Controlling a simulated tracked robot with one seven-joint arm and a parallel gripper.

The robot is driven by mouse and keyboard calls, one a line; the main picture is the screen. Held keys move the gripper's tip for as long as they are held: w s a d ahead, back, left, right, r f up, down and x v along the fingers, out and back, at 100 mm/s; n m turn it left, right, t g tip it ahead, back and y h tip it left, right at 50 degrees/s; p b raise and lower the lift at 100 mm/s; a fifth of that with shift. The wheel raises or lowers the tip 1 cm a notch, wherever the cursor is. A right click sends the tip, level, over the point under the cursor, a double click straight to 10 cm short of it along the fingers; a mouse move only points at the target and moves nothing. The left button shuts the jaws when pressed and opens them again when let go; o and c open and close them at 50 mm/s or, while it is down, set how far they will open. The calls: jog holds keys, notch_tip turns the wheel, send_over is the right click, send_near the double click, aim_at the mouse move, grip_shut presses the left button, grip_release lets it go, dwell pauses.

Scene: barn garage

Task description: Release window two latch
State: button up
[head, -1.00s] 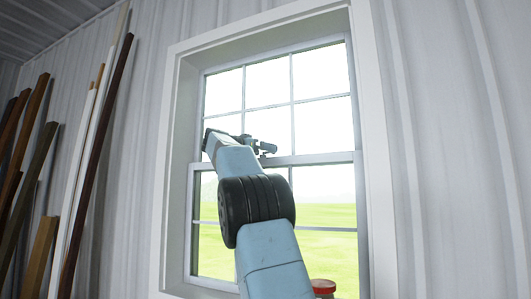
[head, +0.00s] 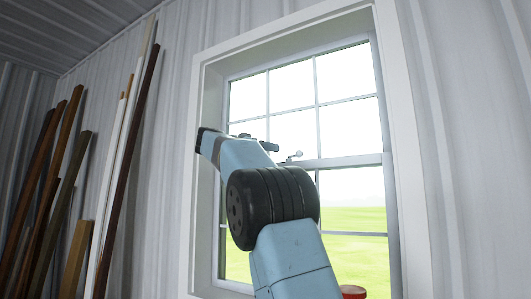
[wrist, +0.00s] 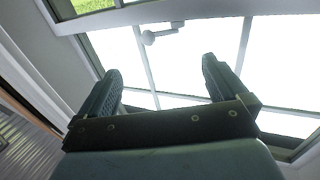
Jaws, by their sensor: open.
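The window (head: 390,200) is a white double-hung sash set in a deep white frame. Its small grey latch (head: 293,156) sits on the middle rail where the two sashes meet. In the wrist view the latch (wrist: 160,34) shows as a round knob with a short lever along the rail. I cannot tell whether it is locked. My gripper (head: 272,143) is left of the latch and apart from it, in front of the upper sash. In the wrist view the two dark fingers (wrist: 160,78) are spread with nothing between them, and the latch lies beyond their tips.
Several wood planks and poles (head: 75,190) lean against the corrugated wall left of the window. A red-topped object (head: 352,291) stands low below the window, partly hidden by my arm. The wall right of the window is clear.

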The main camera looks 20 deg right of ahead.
jog(key=shift+d, duration=0.1)
jog(key=shift+c, duration=0.8)
jog(key=d, duration=0.2)
jog(key=s+d+t, duration=0.1)
jog(key=d, duration=0.1)
jog(key=s+d+n+t+y, duration=0.1)
jog(key=d, duration=0.2)
jog(key=shift+f, duration=0.2)
jog(key=c, duration=0.6)
jog(key=shift+s+d+n+t+y, duration=0.4)
jog(key=shift+s+d+t+y, duration=0.2)
jog(key=shift+s+d+t, duration=0.3)
jog(key=shift+c, duration=0.3)
jog(key=n+t+y, duration=0.3)
jog(key=t, duration=0.2)
send_near(298, 154)
jog(key=x, duration=0.9)
jog(key=shift+d+r, duration=0.1)
grip_shut()
